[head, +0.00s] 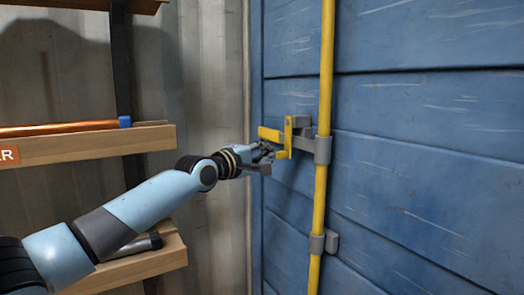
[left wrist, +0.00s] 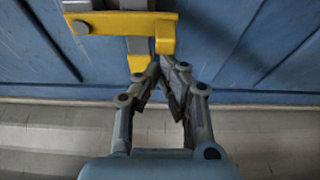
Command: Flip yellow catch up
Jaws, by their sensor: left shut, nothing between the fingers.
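The yellow catch (head: 288,137) is on the blue door (head: 420,130), beside the vertical yellow bar (head: 326,70). In the left wrist view the catch (left wrist: 120,22) is at the top, with a short yellow end pointing down toward my fingertips. My left gripper (head: 266,155) is at the lower left of the catch in the head view. In the left wrist view the left gripper (left wrist: 160,70) has its fingertips together with nothing between them, right at the catch's lower end. I cannot tell whether they touch it. My right gripper is not in view.
Grey brackets (head: 322,150) hold the yellow bar to the door. Wooden shelves (head: 90,146) stand on the left, one with a copper-coloured rod (head: 60,129) with a blue end. A corrugated wall (head: 210,80) lies between the shelves and the door.

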